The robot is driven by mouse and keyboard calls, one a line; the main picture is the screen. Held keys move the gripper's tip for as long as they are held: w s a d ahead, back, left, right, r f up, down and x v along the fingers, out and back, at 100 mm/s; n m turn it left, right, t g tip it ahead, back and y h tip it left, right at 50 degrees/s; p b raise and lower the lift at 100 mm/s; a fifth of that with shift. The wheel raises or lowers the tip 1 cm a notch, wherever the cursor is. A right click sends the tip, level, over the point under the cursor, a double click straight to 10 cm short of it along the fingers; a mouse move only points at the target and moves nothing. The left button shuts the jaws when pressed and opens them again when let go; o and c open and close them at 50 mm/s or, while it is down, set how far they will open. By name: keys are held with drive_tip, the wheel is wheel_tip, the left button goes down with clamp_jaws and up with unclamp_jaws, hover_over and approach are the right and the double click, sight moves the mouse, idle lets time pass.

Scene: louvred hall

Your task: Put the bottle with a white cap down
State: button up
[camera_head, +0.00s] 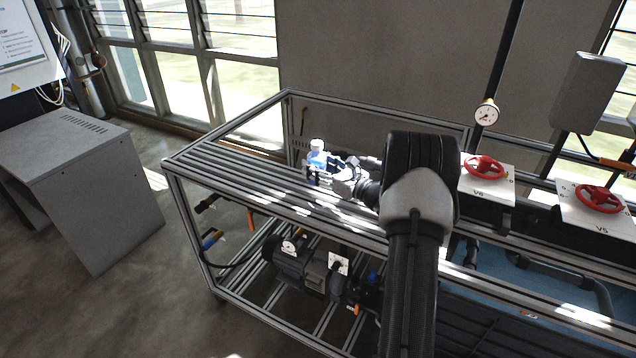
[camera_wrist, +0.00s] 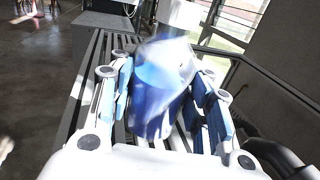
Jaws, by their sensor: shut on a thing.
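The bottle with a white cap (camera_head: 316,157) is blue and see-through, at the left part of the slatted metal rack top (camera_head: 230,183). In the wrist view the bottle (camera_wrist: 160,90) stands between the blue-padded fingers, its white cap at the top of the picture. My gripper (camera_head: 322,168) reaches in from the right and is shut on the bottle; it also shows in the wrist view (camera_wrist: 165,105). The bottle looks roughly upright in the head view. Its base is hidden by the gripper, so I cannot tell whether it touches the slats.
Bare slats lie left of the bottle. Red valve wheels (camera_head: 484,168) (camera_head: 599,198) and a round gauge (camera_head: 487,113) stand to the right. A pump motor (camera_head: 300,265) sits on the lower level. A grey cabinet (camera_head: 85,190) stands apart at the left.

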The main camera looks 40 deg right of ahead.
drive_tip(key=shift+f+b, duration=0.55)
drive_tip(key=shift+f, duration=1.65)
drive_tip(key=shift+f, duration=0.15)
drive_tip(key=o, duration=1.2)
